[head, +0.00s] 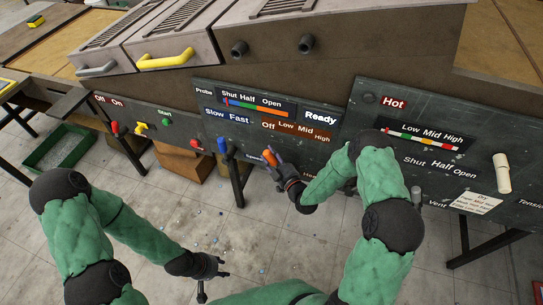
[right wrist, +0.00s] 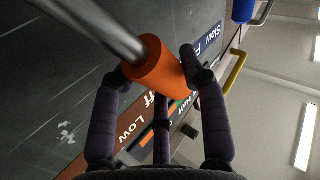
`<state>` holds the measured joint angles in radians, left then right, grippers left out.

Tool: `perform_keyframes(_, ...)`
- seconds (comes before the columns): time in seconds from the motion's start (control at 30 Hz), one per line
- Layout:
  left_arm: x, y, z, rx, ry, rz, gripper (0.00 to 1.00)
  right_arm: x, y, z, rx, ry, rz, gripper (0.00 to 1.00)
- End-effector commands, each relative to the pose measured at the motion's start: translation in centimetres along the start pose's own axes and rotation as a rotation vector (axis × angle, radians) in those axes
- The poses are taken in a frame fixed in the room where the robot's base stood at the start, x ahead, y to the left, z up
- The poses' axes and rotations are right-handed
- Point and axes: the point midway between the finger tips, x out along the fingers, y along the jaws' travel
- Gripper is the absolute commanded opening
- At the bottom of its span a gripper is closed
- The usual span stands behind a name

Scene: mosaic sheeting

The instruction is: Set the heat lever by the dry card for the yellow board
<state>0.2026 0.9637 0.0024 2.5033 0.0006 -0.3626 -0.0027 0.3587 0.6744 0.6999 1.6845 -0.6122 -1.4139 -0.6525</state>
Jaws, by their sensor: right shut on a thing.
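The orange heat lever (head: 270,157) stands out from the dark panel below the "Off Low Mid High" strip (head: 296,130). My right gripper (head: 277,168) is shut on its orange handle, and the right wrist view shows the handle (right wrist: 158,68) between the fingers. The lever's exact setting cannot be told. The white dry card (head: 475,202) is on the right panel; its small lines are too blurred to read surely. My left gripper (head: 213,283) appears open and empty, low over the floor, away from the panel.
A blue lever (head: 222,146) stands just left of the orange one. Red (head: 115,128) and yellow (head: 140,128) controls are further left. A cream handle (head: 502,173) juts out at right. A green tray (head: 60,150) lies at left. The front floor is mostly clear, with small scattered bits.

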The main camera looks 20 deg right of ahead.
Motion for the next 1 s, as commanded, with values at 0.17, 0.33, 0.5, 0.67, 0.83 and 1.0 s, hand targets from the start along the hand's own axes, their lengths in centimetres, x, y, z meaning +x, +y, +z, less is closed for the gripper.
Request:
perform_keyframes(0.17, 0.5, -0.2, 0.0, 0.0, 0.0, 0.0, 0.4, -0.2, 0.2, 0.1, 0.013, 0.016, 0.006, 0.0)
perform_keyframes(0.33, 1.7, -0.6, -0.1, 0.0, 0.0, 0.0, 0.4, -1.0, 0.9, 0.1, 0.06, 0.065, 0.027, 0.0)
perform_keyframes(0.5, 3.6, -1.3, -0.1, 0.0, 0.0, 0.0, 0.4, -2.3, 2.1, 0.2, 0.138, 0.15, 0.06, 0.0)
perform_keyframes(0.67, 5.5, -2.0, -0.2, 0.0, 0.0, 0.0, 0.4, -3.7, 3.4, 0.3, 0.222, 0.243, 0.095, 0.0)
perform_keyframes(0.83, 7.4, -2.6, -0.3, 0.0, 0.0, 0.0, 0.4, -5.2, 4.6, 0.6, 0.307, 0.335, 0.129, 0.0)
perform_keyframes(1.0, 8.8, -3.1, -0.3, 0.0, 0.0, 0.0, 0.4, -6.3, 5.5, 0.9, 0.377, 0.408, 0.156, 0.0)
